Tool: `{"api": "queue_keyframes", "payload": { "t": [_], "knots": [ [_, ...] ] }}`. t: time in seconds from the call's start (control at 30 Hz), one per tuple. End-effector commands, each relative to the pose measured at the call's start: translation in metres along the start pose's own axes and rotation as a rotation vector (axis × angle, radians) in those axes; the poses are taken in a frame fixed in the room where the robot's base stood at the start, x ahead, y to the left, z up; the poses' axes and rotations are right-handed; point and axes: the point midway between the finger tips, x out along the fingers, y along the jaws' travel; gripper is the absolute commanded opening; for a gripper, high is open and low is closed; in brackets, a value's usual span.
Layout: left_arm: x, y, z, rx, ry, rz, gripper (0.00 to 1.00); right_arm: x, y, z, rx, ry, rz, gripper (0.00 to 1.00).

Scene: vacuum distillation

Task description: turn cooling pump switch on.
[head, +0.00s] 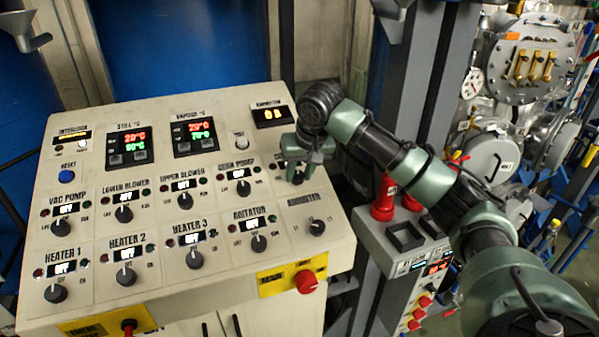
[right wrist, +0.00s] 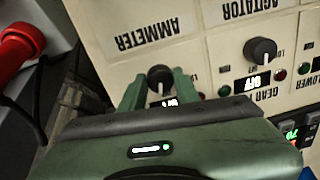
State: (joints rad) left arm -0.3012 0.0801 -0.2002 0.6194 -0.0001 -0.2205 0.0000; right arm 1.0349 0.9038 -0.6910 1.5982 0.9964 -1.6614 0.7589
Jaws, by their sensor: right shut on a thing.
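The control panel (head: 215,300) is a sloped beige console with rows of black rotary knobs and small displays. The cooling pump switch is a black knob (head: 297,178) at the right end of the upper knob row; its label is mostly covered by my gripper. My right gripper (head: 305,160) reaches down onto this knob from above. In the right wrist view the knob (right wrist: 159,76) sits between the two green fingers (right wrist: 158,90), which are shut on it. The small display (right wrist: 172,102) beside it is partly hidden, so its full text cannot be read. My left gripper is not in view.
The gear pump knob (head: 243,188) is just left, and the ammeter knob (head: 317,227) just below. A red button on a yellow plate (head: 306,281) is at the lower right. A grey box with red parts (head: 405,240) stands right of the panel, under my right arm.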

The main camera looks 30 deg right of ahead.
Motion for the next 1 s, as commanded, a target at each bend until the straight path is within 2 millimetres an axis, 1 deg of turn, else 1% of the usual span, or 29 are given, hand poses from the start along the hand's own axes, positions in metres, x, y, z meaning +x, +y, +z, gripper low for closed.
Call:
{"api": "queue_keyframes", "payload": {
  "t": [0.3,0.6,0.8,1.0],
  "knots": [
    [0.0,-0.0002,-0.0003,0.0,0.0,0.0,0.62,0.0005,-0.0011,0.0002,0.301,0.012,0.004,0.0],
    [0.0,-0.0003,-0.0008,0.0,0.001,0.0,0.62,0.0001,-0.0015,0.0002,0.547,0.021,0.009,0.0],
    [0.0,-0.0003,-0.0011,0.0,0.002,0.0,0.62,0.0002,-0.0011,0.0003,0.66,0.026,0.014,0.0],
    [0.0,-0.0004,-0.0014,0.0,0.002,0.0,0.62,-0.0001,-0.0012,0.0001,0.725,0.029,0.015,0.0]
  ]
}}
